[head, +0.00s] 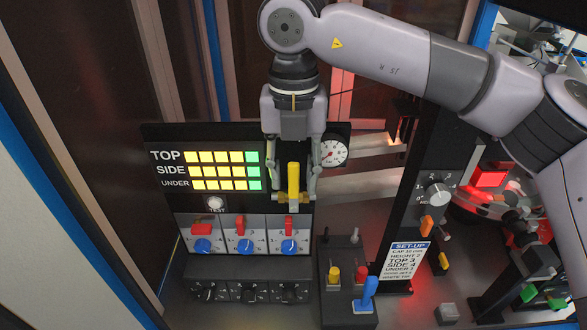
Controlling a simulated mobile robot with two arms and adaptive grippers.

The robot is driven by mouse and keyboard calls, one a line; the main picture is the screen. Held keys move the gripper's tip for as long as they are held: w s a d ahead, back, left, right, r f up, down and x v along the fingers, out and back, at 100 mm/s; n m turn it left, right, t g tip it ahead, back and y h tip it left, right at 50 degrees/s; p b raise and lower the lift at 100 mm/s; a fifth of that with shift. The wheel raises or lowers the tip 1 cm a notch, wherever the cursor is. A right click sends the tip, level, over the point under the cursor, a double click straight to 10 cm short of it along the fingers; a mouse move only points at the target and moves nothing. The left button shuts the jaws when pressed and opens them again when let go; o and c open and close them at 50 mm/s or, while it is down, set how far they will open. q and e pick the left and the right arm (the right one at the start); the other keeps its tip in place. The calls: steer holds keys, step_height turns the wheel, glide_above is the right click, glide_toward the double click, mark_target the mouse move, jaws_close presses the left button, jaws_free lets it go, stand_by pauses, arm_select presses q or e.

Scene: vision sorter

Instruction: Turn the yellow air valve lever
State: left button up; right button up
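The yellow air valve lever (293,183) stands upright in the picture on the dark panel, just right of the lit indicator rows. Brass-coloured fittings show at its lower end. My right gripper (294,192) reaches down over it from above. Its two fingers are spread, one on each side of the lever, and a gap seems to show between each finger and the lever. Part of the valve body is hidden behind the fingers. My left gripper is not in view.
A round pressure gauge (333,153) sits close to the right of the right gripper. Left are red switches and blue knobs (290,246). Below right, a small box carries a blue lever (369,293). A black post with a grey dial (437,194) stands further right.

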jaws_close()
stand_by(0.7)
